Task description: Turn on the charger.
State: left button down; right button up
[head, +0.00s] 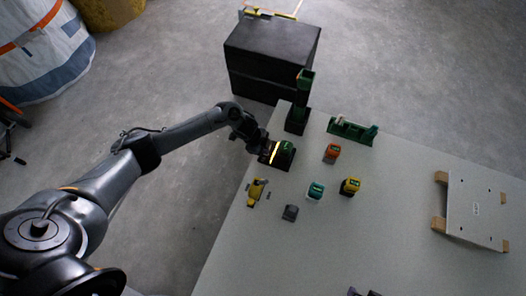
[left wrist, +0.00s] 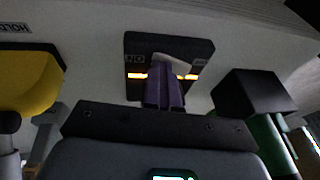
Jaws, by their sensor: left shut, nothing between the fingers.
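The charger (head: 283,153) is a black box with a glowing yellow-orange strip and a green part, near the far left edge of the table. My left gripper (head: 263,146) is at the charger's left side. Its purple fingers (left wrist: 163,88) are shut and empty, in front of the pale piece and partly hiding it. Contact is unclear. Tips of my right gripper (head: 364,293) barely show at the bottom edge.
On the table (head: 350,240) are a yellow drill-like tool (head: 257,191), a dark block (head: 290,212), and teal (head: 316,190), yellow-black (head: 350,186) and orange (head: 332,152) blocks. A green tool (head: 352,130) lies behind. A raised board (head: 475,210) is at right. A black cabinet (head: 270,60) stands beyond.

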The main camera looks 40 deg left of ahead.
pick_arm(q)
jog(key=shift+w+a+f, duration=0.1)
jog(key=shift+a+f, duration=0.1)
jog(key=shift+a, duration=0.2)
jog(key=shift+d+r+p, duration=0.1)
jog(key=shift+r+p, duration=0.25)
jog(key=shift+p, duration=0.1)
notch_tip(320, 180, up, 3)
jog(key=p, duration=0.3)
jog(key=shift+f, duration=0.15)
jog(key=s+r+p, duration=0.6)
jog(key=r+p, duration=0.2)
jog(key=r, duration=0.1)
jog(key=shift+a+r, duration=0.25)
jog(key=shift+a, duration=0.15)
